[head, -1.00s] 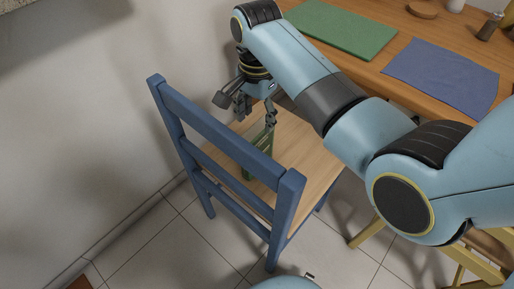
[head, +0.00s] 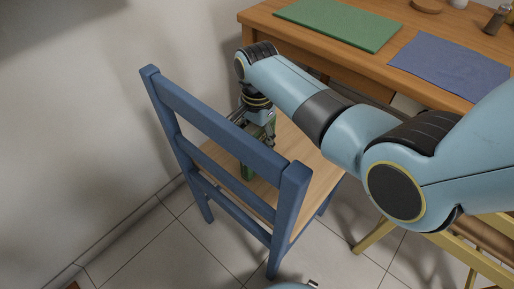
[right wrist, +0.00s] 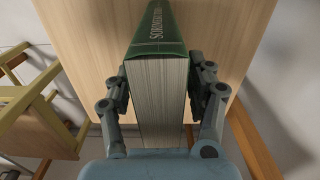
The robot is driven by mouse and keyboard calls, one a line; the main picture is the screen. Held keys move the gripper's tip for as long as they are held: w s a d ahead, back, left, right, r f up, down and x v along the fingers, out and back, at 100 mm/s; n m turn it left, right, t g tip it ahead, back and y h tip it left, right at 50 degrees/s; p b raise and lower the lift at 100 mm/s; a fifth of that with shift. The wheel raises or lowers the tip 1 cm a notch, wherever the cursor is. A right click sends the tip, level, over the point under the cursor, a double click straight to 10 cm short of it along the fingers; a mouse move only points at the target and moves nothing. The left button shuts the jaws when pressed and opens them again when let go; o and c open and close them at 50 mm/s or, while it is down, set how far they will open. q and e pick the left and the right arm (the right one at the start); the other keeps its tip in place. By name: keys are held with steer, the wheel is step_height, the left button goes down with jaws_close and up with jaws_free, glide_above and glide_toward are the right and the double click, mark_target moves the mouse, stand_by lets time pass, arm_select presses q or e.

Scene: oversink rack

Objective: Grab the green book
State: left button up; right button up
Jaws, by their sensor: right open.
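The green book (head: 247,172) stands upright on the wooden seat (head: 318,177) of the blue chair (head: 223,122). The chair's back partly hides it in the head view. In the right wrist view the book (right wrist: 160,115) shows its page edges, with the green cover and light lettering above. My right gripper (head: 259,138) is down over the book. Its open fingers (right wrist: 160,85) lie on either side of the book, with the book between them. Small gaps seem to show at the sides; contact is hard to tell. My left gripper is not in view.
A wooden table (head: 290,38) with a green mat (head: 338,22) and a blue mat (head: 450,68) stands behind the chair. A yellow chair (head: 378,232) is at the right. A wall is close on the left. The chair's back rises in front of the book.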

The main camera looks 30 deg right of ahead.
steer(key=shift+c, duration=0.3)
jaws_close()
steer(key=shift+r, duration=0.1)
steer(key=shift+r, duration=0.1)
